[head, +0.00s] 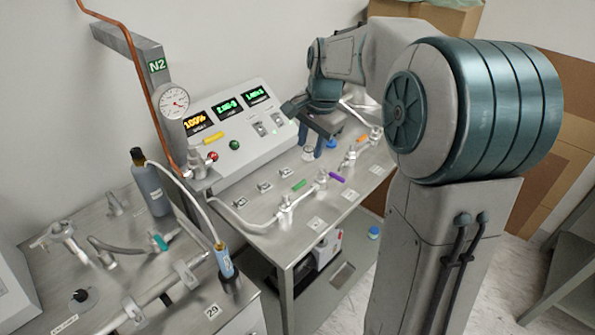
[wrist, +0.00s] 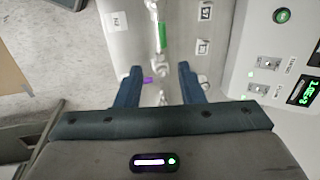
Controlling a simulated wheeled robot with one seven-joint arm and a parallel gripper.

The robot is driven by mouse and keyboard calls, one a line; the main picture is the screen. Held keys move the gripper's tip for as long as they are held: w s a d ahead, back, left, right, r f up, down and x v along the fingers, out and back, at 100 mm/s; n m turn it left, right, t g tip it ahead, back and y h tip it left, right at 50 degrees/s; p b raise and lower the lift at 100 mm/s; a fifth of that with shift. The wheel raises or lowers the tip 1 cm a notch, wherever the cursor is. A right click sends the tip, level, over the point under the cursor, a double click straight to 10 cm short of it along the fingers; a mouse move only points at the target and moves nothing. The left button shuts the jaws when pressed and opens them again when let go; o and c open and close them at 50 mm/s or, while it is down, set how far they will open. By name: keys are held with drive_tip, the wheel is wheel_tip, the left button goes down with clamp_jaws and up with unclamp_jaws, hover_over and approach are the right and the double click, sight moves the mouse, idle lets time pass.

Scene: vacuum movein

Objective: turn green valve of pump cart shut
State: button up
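The green valve handle (head: 299,185) sits on the pipework of the pump cart (head: 262,238), on its steel top. In the wrist view the green handle (wrist: 162,37) lies lengthwise along the pipe, beyond my fingertips. My gripper (head: 318,145) is above the far part of the cart top, to the right of the green handle and apart from it. In the wrist view my gripper (wrist: 160,75) is open, with pipe fittings seen between the fingers and nothing held. The valve body under the green handle is too small to read clearly.
A purple handle (head: 337,178) is close to the green one, and an orange handle (head: 363,138) is further right. The display console (head: 240,112) stands along the wall side. A second bench (head: 85,285) stands at lower left.

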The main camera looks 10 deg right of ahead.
sight(299, 184)
drive_tip(key=w+f, duration=0.1)
drive_tip(key=f, duration=0.3)
drive_tip(key=a+f+p, duration=0.1)
drive_tip(key=f, duration=0.4)
drive_tip(key=w+a+f, duration=0.1)
drive_tip(key=f, duration=0.3)
drive_tip(key=shift+w+f, duration=0.3)
drive_tip(key=shift+w, duration=0.05)
clamp_jaws()
